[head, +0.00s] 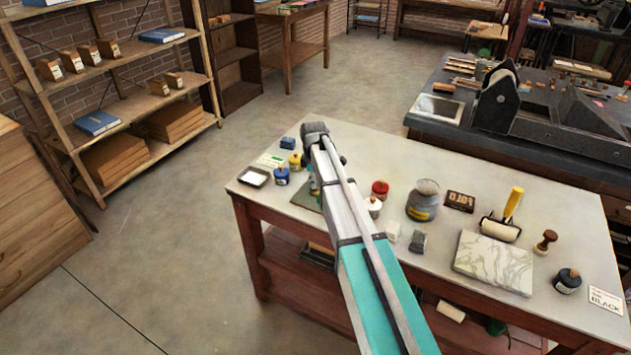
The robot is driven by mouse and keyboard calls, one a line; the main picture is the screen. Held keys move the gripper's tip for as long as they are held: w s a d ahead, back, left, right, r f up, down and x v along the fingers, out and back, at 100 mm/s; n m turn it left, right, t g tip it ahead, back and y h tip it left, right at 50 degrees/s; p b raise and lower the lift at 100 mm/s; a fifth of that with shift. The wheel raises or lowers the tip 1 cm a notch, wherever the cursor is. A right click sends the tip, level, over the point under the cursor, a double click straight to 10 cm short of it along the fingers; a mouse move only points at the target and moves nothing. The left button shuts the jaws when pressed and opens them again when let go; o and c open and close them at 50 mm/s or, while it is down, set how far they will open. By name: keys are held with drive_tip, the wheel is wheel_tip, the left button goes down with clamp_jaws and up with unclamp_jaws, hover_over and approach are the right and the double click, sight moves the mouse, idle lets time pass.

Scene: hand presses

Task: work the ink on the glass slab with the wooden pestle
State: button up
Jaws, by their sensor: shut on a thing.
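My arm reaches from the bottom over the front of the light table, and its far end bends down at the left part. My gripper (313,183) shows only as a sliver beside the arm, low over a dark greenish slab (301,199), which looks like the glass slab. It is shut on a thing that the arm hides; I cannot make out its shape. No pestle shows clearly there, and any ink on the slab is hidden. A small tool with a brown wooden knob (546,241) stands upright at the right of the table, well away from my gripper.
Blue (281,176) and yellow (295,161) ink pots and a tray (254,177) stand left of the arm. A press (497,100) is behind.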

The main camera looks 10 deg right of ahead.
drive_tip(key=shift+w+d+f, duration=0.1)
drive_tip(key=shift+w+d, duration=0.3)
drive_tip(key=shift+w, duration=0.05)
clamp_jaws()
drive_tip(key=shift+s+d, duration=0.1)
drive_tip(key=shift+s+d, duration=0.8)
drive_tip(key=shift+d, duration=0.25)
drive_tip(key=shift+s+d, duration=0.1)
drive_tip(key=shift+s+d, duration=0.85)
drive_tip(key=shift+d, duration=0.25)
drive_tip(key=shift+w, duration=0.1)
